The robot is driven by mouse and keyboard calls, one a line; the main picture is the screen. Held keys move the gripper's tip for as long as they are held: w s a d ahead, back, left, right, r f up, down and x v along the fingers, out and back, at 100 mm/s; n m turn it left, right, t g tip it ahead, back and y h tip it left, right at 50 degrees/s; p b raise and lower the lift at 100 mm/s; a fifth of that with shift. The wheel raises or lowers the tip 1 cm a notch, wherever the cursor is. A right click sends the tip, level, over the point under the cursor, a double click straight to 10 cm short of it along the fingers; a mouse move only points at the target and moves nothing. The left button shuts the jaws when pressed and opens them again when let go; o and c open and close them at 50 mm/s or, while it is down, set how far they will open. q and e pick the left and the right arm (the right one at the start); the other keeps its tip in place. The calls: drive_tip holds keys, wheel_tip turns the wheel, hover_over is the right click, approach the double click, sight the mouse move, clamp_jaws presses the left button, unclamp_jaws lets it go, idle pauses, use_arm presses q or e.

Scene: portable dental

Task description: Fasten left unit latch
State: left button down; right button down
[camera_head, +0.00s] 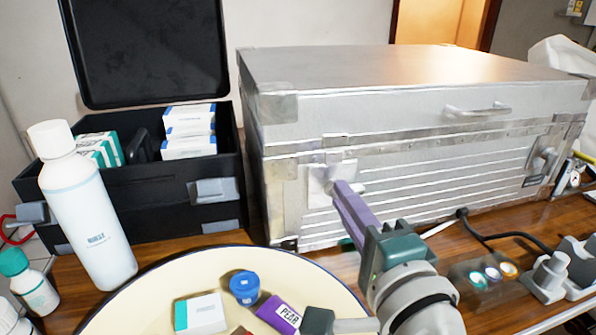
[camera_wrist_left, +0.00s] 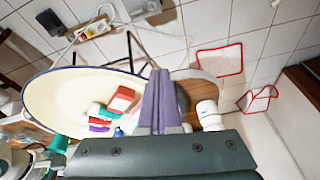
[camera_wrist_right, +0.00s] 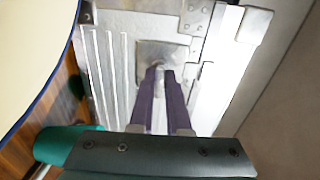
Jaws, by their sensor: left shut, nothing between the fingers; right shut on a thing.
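The silver metal case (camera_head: 410,95) stands shut on the wooden table, its lid down. Its left latch (camera_head: 322,178) is on the front near the left corner; the right gripper's fingers partly cover it. My right gripper (camera_head: 339,188) has its purple fingers at this latch, shut on a small part of it. In the right wrist view, the fingertips (camera_wrist_right: 160,70) meet at the latch plate (camera_wrist_right: 163,50), and the gripped part is mostly hidden.
The cream tray (camera_head: 150,312) holds small boxes and a blue-capped jar (camera_head: 244,288). An open black case (camera_head: 60,193) with boxes and a white bottle (camera_head: 88,215) stand at left. A black cable (camera_head: 490,236) and grey devices lie at right. The right latch (camera_head: 540,165) is free.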

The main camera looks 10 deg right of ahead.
drive_tip(key=c, duration=0.9)
unclamp_jaws()
drive_tip(key=s, duration=0.5)
drive_tip(key=s+p, duration=0.1)
drive_tip(key=s, duration=0.4)
drive_tip(key=shift+d, duration=0.2)
